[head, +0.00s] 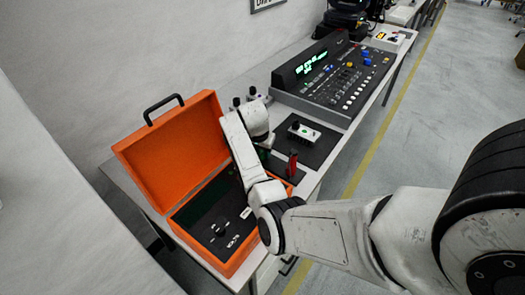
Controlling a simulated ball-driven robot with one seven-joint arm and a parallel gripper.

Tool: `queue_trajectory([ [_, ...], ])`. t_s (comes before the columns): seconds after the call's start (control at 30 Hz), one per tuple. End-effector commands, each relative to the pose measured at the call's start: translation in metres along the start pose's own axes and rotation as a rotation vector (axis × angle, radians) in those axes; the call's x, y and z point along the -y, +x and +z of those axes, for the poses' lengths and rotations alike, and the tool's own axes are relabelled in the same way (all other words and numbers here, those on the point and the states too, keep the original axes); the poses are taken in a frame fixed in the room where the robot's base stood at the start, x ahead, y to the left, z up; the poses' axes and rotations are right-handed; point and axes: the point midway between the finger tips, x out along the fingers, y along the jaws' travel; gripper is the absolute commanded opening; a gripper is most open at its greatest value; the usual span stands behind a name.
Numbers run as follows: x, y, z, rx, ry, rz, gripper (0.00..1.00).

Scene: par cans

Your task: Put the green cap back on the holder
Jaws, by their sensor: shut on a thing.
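My gripper (264,150) is small and dark in the head view, below the white wrist at the right edge of the orange case. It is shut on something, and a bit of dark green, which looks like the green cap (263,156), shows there. My arm hides most of the fingers and the cap. A dark mat (281,170) lies just right of the gripper with a red upright piece (292,163) on it. I cannot tell which thing is the holder.
A control console (335,75) stands behind. My forearm crosses the table's front edge.

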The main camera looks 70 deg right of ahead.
Motion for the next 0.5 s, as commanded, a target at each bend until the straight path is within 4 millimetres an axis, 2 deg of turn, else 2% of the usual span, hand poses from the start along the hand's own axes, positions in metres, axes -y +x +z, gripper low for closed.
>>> queue_trajectory([
  [0.13,-0.0002,0.0022,0.0006,0.0,0.0,0.0,0.0],
  [0.17,-0.0001,0.0018,0.0004,0.0,0.0,0.0,0.32],
  [0.43,-0.0002,0.0017,0.0005,0.0,0.0,0.0,0.57],
  [0.5,-0.0002,0.0017,0.0005,0.0,0.0,0.0,0.58],
])
